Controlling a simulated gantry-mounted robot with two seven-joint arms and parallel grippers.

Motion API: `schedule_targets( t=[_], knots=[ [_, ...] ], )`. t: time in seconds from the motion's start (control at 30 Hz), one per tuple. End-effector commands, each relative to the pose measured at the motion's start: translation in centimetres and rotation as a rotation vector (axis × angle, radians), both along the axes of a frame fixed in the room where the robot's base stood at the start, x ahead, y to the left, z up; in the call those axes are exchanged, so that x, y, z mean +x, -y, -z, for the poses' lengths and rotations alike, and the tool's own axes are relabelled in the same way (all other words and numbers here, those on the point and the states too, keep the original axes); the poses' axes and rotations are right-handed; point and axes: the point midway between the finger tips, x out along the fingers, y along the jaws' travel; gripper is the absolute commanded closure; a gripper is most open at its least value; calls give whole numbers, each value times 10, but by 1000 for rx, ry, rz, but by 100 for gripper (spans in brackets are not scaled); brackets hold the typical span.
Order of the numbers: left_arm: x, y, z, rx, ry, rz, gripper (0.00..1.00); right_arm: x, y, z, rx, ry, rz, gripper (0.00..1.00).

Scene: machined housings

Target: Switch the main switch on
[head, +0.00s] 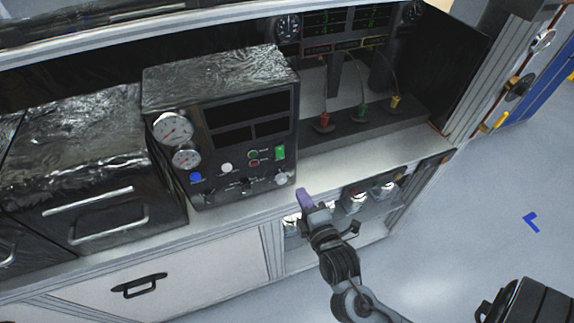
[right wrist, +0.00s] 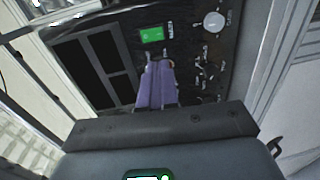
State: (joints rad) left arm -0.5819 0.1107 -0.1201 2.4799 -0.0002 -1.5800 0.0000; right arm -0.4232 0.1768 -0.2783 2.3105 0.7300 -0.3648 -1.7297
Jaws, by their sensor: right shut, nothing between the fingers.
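A dark control box (head: 225,125) stands on the bench with a front panel of screens, gauges, buttons and knobs. A green rectangular switch (head: 280,152) sits at the panel's right side; it also shows in the right wrist view (right wrist: 152,34). A pale round knob (head: 281,178) is below it, seen also in the right wrist view (right wrist: 213,22). The labels are too small to read, so I cannot tell which control is the main switch. My right gripper (head: 304,198), with purple fingers, is shut and empty before the panel's lower right corner. My left gripper is not in view.
Dark cabinets with metal handles (head: 95,217) stand to the left. Red, green and yellow cabled fittings (head: 360,111) stand on a dark strip to the right. A shelf below the bench holds metal parts (head: 353,199). The floor at right is mostly clear.

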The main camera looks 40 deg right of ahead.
Motion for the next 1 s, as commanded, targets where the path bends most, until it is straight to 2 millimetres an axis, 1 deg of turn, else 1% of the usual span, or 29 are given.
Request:
schedule_targets(
  t=[0.27, 0.37, 0.47, 0.57, 1.0],
  knots=[
    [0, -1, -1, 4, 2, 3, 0, 1, 0, 0, 1, 0, 0, 100],
    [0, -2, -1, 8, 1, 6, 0, 4, 1, 0, 0, 0, -1, 100],
    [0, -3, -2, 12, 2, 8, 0, 12, 4, 0, -1, 1, -1, 100],
    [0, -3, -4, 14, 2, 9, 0, 24, 9, 1, -2, 1, 1, 100],
    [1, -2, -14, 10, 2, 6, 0, 97, 36, 10, -1, 0, 0, 100]
  ],
)
